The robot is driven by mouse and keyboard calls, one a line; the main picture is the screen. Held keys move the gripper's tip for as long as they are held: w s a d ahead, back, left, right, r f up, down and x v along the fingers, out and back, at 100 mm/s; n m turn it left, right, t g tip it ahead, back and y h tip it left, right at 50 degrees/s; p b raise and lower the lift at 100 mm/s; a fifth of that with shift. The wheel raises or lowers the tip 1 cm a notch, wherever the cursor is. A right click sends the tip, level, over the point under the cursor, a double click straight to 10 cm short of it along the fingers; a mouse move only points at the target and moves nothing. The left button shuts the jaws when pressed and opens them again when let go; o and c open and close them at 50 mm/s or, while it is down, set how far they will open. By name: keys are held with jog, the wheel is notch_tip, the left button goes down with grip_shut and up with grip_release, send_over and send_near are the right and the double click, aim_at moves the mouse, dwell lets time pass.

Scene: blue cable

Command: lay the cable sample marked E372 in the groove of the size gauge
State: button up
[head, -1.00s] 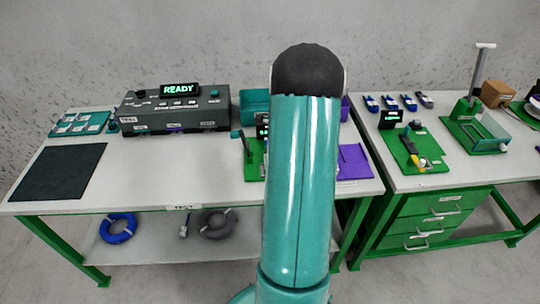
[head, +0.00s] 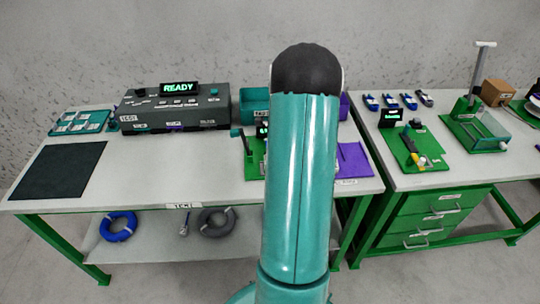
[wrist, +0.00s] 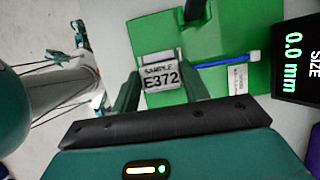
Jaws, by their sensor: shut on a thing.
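The cable sample marked E372 shows in the wrist view as a white tag (wrist: 160,77) with black print and a blue cable (wrist: 222,61) reaching right to a pale end. My gripper (wrist: 160,85) has a finger on each side of the tag and is shut on the sample. The sample is over the green base of the size gauge (wrist: 228,25). The gauge's display (wrist: 298,62) reads 0.0 mm. I cannot tell whether the cable touches the gauge or where the groove lies under it. In the head view the gauge (head: 251,172) is partly behind my arm, which hides my gripper.
A grey READY console (head: 175,110), a dark mat (head: 60,170) and a purple tray (head: 354,160) share the bench. The right bench holds a green fixture (head: 415,150) with a display, and several small blue pieces (head: 390,101). Bare bench top lies around the mat.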

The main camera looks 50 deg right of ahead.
jog(key=shift+f, duration=0.9)
dwell(0.5)
jog(key=o, duration=1.1)
jog(key=shift+r, duration=4)
